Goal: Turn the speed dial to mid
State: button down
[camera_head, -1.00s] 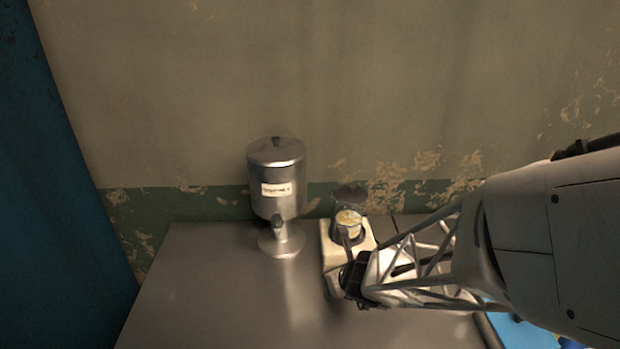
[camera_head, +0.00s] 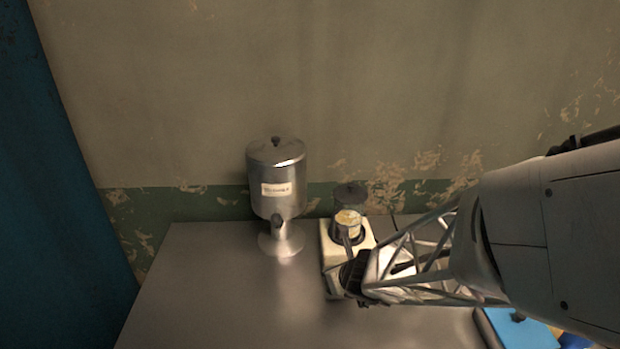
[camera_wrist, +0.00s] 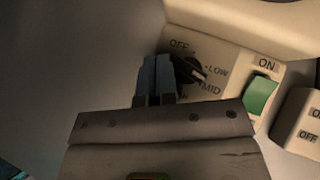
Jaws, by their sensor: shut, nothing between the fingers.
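The speed dial (camera_wrist: 188,70) is a black knob on a cream panel (camera_wrist: 222,62) in the wrist view. Labels OFF, LOW and MID are readable around it; a lower label is partly covered. A pale mark on the knob points right, roughly between LOW and MID; the exact setting is hard to tell. My gripper (camera_wrist: 157,72) is shut and empty, its fingertips at the left side of the dial, seemingly touching or very close. In the head view my gripper (camera_head: 354,274) is at the front of the cream appliance (camera_head: 331,248), hiding the dial.
A green ON switch (camera_wrist: 260,95) sits right of the dial. Another switch panel (camera_wrist: 299,124) is farther right. A small pot (camera_head: 348,220) with yellowish contents stands on the appliance. A metal dispenser (camera_head: 276,180) stands left. The table (camera_head: 215,285) is clear at front left.

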jog(key=shift+w+d, duration=0.15)
jog(key=shift+w, duration=0.35)
jog(key=shift+d, duration=0.1)
jog(key=shift+r, duration=0.1)
jog(key=shift+s+a+r, duration=0.2)
jog(key=shift+a+r, duration=0.15)
jog(key=shift+r, duration=0.1)
jog(key=s+a+r, duration=0.4)
jog(key=a+r, duration=0.1)
jog(key=shift+s+r, duration=0.2)
jog(key=shift+r, duration=0.15)
jog(key=shift+a, duration=0.1)
jog(key=shift+r, duration=0.1)
dwell(0.3)
